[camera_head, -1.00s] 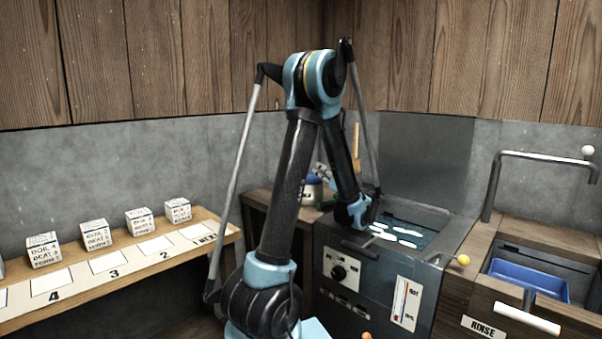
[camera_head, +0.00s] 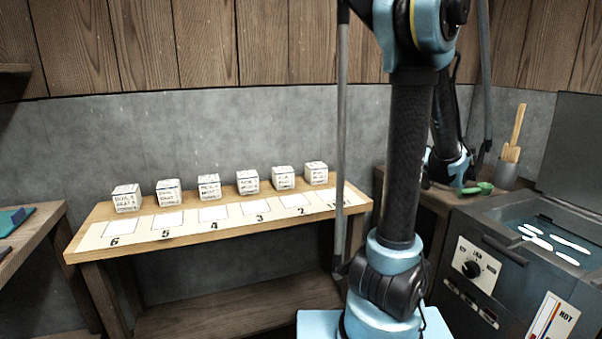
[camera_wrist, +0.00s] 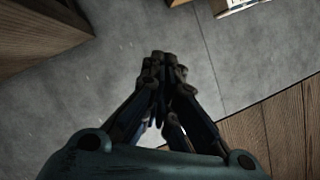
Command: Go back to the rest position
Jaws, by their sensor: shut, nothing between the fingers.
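My gripper (camera_wrist: 165,62) shows in the wrist view with its dark fingers drawn together at the tips and nothing between them. Grey wall and wooden surfaces lie beyond the fingers. In the head view my arm stands upright right of the middle, with its elbow high and the forearm hanging down behind. The end of the arm is near the back right counter, and the fingers cannot be made out there.
A wooden shelf (camera_head: 185,238) with numbered cards carries several white labelled boxes (camera_head: 208,187). At right are a metal tank (camera_head: 470,285) holding water and white pieces, a grey pot (camera_head: 506,176) with wooden tools and a green object (camera_head: 478,188). Another table (camera_head: 30,235) stands at left.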

